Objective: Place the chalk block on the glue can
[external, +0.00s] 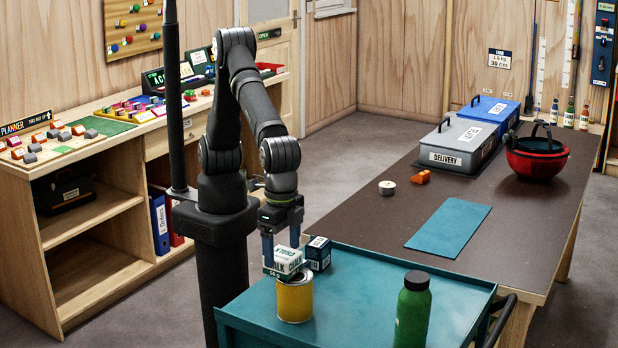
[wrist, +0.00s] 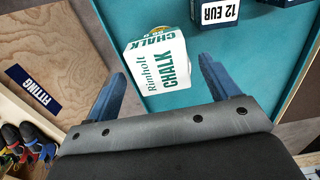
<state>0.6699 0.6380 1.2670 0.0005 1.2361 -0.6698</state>
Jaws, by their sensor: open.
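The chalk block (external: 284,263) is a white box with green lettering. It appears to rest on top of the yellow glue can (external: 295,300), overhanging toward the left in the external view. The can stands on the teal trolley top. My gripper (external: 282,246) is open, its blue fingers just above and around the block's upper part. In the wrist view the chalk block (wrist: 157,62) lies ahead of and between the spread fingertips of my gripper (wrist: 160,75), with gaps on both sides. The can is mostly hidden there.
A dark blue box with a white label (external: 318,254) stands close to the right of the can. A green bottle (external: 413,312) stands at the trolley's front right. The trolley top (external: 360,290) is clear between them. A brown table with a red helmet (external: 537,157) lies beyond.

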